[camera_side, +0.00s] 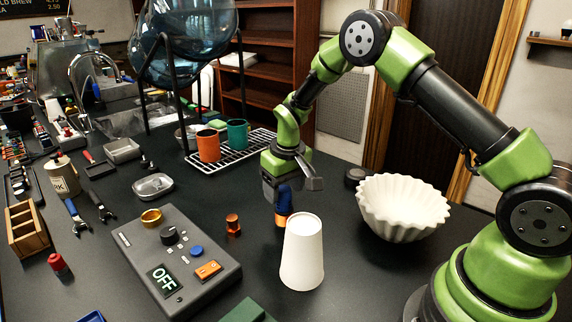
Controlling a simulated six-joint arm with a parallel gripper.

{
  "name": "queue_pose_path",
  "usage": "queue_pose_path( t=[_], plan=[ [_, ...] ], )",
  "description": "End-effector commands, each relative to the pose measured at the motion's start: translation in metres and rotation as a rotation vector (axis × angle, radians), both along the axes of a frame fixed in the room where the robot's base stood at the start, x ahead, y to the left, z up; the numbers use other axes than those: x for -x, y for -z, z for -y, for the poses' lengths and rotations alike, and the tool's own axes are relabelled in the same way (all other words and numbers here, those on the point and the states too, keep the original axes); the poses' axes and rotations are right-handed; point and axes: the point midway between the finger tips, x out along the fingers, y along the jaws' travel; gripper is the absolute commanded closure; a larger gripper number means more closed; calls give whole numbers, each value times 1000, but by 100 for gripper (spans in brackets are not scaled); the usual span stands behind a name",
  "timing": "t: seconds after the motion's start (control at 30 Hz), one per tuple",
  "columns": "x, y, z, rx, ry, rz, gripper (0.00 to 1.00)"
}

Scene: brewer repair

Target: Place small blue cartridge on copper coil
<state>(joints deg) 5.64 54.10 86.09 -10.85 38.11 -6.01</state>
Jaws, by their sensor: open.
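A small blue cartridge (283,200) stands upright just below and between the fingers of my gripper (288,183). The gripper points down, with its jaws open around the upper part of the cartridge. An orange-copper piece (280,219) shows directly under the cartridge; its lower part is hidden behind the white cup. A separate small copper-coloured cylinder (232,224) stands on the table to the left. I cannot tell which of these two copper pieces is the coil.
An upside-down white cup (302,255) stands close in front of the gripper. A fluted white bowl (402,206) is to the right. A grey control box (180,262) reading OFF is at left. A wire rack (232,152) with orange and green cups is behind.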

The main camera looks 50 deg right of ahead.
Motion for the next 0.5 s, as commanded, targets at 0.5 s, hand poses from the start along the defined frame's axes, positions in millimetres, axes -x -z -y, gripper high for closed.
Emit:
queue_pose_path(
  t=[0.5],
  plan=[
    [11, -93, -2, -1, 1, 2, 39]
  ],
)
